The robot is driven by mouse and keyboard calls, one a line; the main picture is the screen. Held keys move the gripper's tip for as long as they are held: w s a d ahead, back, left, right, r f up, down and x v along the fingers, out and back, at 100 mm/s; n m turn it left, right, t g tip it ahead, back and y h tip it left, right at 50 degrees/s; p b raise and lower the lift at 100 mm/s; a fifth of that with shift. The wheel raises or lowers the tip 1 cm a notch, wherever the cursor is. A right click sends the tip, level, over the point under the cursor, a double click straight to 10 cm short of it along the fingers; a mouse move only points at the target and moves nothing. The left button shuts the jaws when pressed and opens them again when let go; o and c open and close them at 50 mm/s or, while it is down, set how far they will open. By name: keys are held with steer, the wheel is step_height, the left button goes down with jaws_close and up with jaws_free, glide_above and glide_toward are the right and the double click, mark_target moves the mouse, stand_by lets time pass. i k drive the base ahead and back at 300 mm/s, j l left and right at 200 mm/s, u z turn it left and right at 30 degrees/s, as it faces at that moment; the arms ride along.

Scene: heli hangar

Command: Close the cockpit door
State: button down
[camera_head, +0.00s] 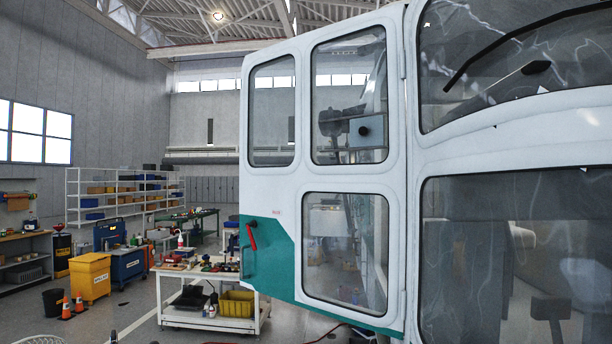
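The cockpit door (395,178) stands open, swung out to the left from its hinge side beside the helicopter nose (500,150). It is white with a teal lower corner and has several windows. A red handle (251,236) sits near its free left edge, with a grey bar handle (247,262) below it. Through the door's windows I see blurred cockpit or hangar parts. The door frame opening behind the door is mostly hidden. My gripper is not in this view.
A white cart (240,324) with tools and a yellow crate (237,303) stands beyond the door's free edge. A yellow bin (90,276), a blue cabinet (128,264) and orange cones (66,308) are at left. Floor shows between the cones and cart.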

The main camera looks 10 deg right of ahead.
mark_target(330, 235)
steer(key=i+j, duration=0.2)
steer(key=i, duration=0.3)
steer(key=i+j, duration=0.25)
steer(key=i, duration=0.2)
steer(key=i+j+u, duration=0.1)
steer(key=i, duration=0.4)
steer(key=i+j, duration=0.3)
steer(key=i, duration=0.2)
steer(key=i+j, duration=0.15)
steer(key=i, duration=0.3)
